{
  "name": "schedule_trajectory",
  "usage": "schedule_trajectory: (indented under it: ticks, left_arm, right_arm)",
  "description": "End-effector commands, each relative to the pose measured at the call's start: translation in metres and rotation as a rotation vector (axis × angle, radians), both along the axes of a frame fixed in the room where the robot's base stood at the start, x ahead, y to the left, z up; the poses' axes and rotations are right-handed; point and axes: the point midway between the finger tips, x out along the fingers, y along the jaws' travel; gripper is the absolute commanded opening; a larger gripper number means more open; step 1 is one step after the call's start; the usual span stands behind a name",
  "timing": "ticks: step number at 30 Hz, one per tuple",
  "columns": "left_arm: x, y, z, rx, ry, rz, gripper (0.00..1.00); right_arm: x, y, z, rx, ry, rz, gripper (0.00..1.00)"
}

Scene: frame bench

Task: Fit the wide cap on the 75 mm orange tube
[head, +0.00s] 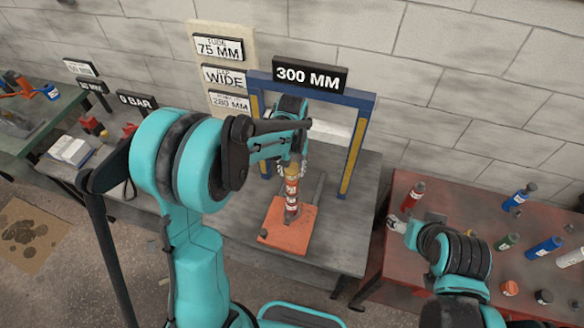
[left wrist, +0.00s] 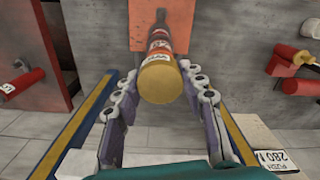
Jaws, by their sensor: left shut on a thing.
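My left gripper (head: 291,166) is under the blue-topped frame in the head view, pointing down. It is shut on the tan, round-ended top piece (left wrist: 160,84), which sits between the two fingers in the left wrist view. Below it is an upright orange-red tube (head: 291,197) with white labels, over the orange base plate (head: 274,236). The top piece and tube look in line; whether the cap is fully seated cannot be told. My right gripper is over the red table, its fingers not clear.
The frame's yellow-sided posts (head: 353,158) stand close around my left gripper, with a 300 MM sign (head: 310,75) on top. Wall signs read 75 MM (head: 219,48) and WIDE (head: 223,77). A red table (head: 400,192) at right holds several small bottles and caps.

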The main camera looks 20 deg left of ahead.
Motion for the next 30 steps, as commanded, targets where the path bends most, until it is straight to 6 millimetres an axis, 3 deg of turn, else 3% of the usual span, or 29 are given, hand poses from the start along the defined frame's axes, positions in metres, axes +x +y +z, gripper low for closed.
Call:
schedule_trajectory:
  ticks: [29, 30]
  left_arm:
    - [0.0, 0.0, -0.026, 0.0, 0.0, 0.0, 0.08]
    - [0.0, 0.0, -0.026, 0.0, 0.0, 0.0, 0.43]
  right_arm:
    - [0.0, 0.0, -0.023, 0.0, 0.0, 0.0, 0.66]
    - [0.0, 0.0, -0.023, 0.0, 0.0, 0.0, 0.66]
